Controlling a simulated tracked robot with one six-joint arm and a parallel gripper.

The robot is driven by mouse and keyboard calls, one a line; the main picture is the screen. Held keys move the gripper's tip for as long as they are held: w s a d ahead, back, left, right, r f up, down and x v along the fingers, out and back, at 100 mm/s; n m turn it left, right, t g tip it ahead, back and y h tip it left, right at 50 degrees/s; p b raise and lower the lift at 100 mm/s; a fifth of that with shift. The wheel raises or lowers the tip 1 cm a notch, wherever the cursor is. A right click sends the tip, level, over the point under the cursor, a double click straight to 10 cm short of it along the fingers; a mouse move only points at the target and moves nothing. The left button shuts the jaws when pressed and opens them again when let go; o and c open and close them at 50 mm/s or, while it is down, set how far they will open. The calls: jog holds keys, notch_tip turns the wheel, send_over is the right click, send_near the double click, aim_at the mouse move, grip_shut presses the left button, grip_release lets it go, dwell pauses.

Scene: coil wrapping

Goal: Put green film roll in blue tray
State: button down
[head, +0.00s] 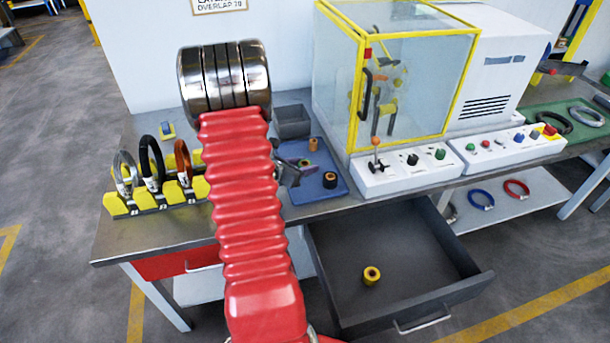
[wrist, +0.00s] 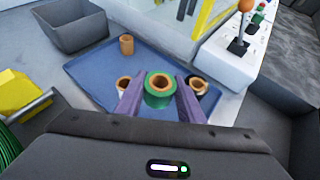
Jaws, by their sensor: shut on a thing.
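The green film roll (wrist: 159,90) is gripped between the two purple fingers of my gripper (wrist: 160,96) in the wrist view, its open core facing the camera. It appears over the blue tray (wrist: 88,70); the height above the tray floor is hard to tell. The blue tray also shows in the head view (head: 330,160), where my gripper (head: 300,163) is over its left part and the green roll cannot be made out. A brown roll (wrist: 126,44) stands near the tray's back edge. A dark roll with a tan core (wrist: 200,85) is just right of my fingers. Another roll is partly hidden behind the left finger.
A grey bin (head: 292,121) stands behind the tray. The yellow-framed guard (head: 405,85) and control box (head: 405,168) are to the right. An open drawer (head: 420,255) below holds a yellow roll (head: 371,275). A yellow rack with rings (head: 150,195) is at left.

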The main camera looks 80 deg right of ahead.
aim_at(305, 182)
jog(key=shift+f, duration=2.1)
jog(key=c, duration=1.5)
grip_release()
jog(key=shift+o, duration=0.2)
jog(key=v, duration=1.2)
